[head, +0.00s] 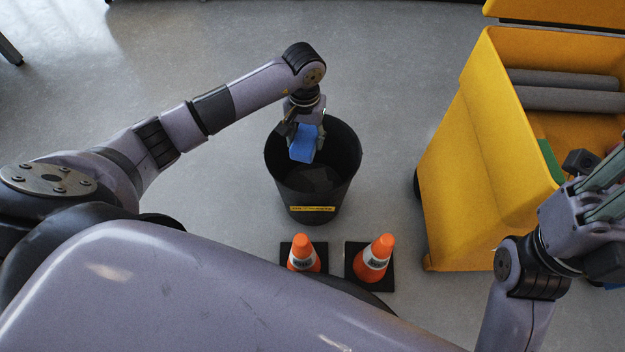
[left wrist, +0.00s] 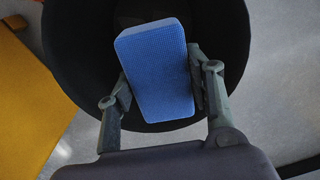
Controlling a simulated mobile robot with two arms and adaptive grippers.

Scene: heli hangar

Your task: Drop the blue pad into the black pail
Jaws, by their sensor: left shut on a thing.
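The blue pad (head: 303,144) is a small flat block held in my left gripper (head: 302,130). In the left wrist view the blue pad (left wrist: 158,72) sits between the two fingers of my left gripper (left wrist: 163,88), which is shut on it. The black pail (head: 332,190) stands on the floor, with a yellow label on its front. The pad hangs over the pail's opening in the head view, and the dark pail (left wrist: 70,60) lies behind it in the wrist view. My right gripper (head: 608,180) is at the right edge, partly cut off; its jaw state is unclear.
Two orange cones (head: 304,253) (head: 377,257) on black bases stand in front of the pail. A yellow bin (head: 485,160) with grey rolls (head: 565,90) inside stands at the right. The grey floor left of the pail is clear.

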